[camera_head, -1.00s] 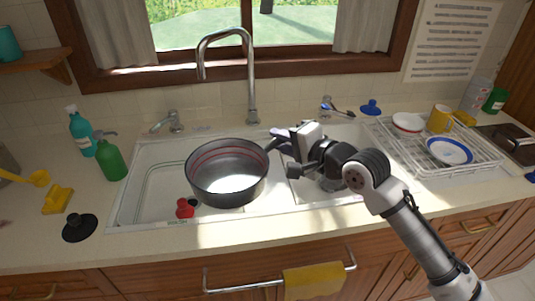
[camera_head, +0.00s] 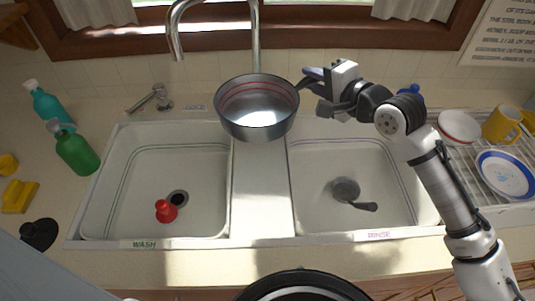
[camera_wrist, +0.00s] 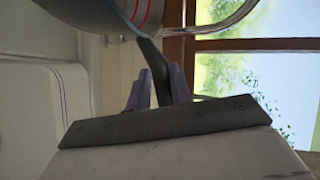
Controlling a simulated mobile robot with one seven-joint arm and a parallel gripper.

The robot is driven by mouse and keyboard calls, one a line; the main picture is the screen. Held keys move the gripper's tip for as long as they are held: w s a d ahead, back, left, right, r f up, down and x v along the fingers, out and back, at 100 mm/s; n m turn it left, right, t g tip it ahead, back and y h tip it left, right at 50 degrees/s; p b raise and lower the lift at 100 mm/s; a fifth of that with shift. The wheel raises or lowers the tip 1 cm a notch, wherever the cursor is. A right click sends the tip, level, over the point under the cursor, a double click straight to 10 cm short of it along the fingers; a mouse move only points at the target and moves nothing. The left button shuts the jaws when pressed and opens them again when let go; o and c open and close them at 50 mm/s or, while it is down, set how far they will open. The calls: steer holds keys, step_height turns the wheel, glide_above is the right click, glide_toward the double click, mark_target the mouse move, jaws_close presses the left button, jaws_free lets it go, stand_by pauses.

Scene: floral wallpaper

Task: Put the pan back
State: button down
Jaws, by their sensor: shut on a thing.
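The pan (camera_head: 257,112) is a dark metal pan with red lines inside. It hangs in the air above the divider between the two sink basins, in front of the tap. My gripper (camera_head: 308,80) is to its right and is shut on the pan's handle. In the wrist view the pan (camera_wrist: 120,14) shows at the top left, and its dark handle runs between the fingers of my gripper (camera_wrist: 154,85). The handle is mostly hidden by the fingers in the head view.
The left basin (camera_head: 150,190) holds a red plug-like object (camera_head: 166,210). The right basin (camera_head: 320,200) holds a dark strainer-like piece (camera_head: 346,192). The curved tap (camera_head: 257,40) rises behind the pan. Green bottles (camera_head: 76,152) stand left; a dish rack (camera_head: 515,213) with dishes stands right.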

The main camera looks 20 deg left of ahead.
steer(key=shift+w, duration=0.3)
steer(key=shift+w+f, duration=0.1)
steer(key=shift+f, duration=0.1)
step_height(320, 180, down, 19)
steer(key=b, duration=0.1)
steer(key=shift+f, duration=0.25)
steer(key=c, duration=1.3)
jaws_free()
steer(key=shift+f, duration=0.1)
steer(key=shift+o, duration=0.2)
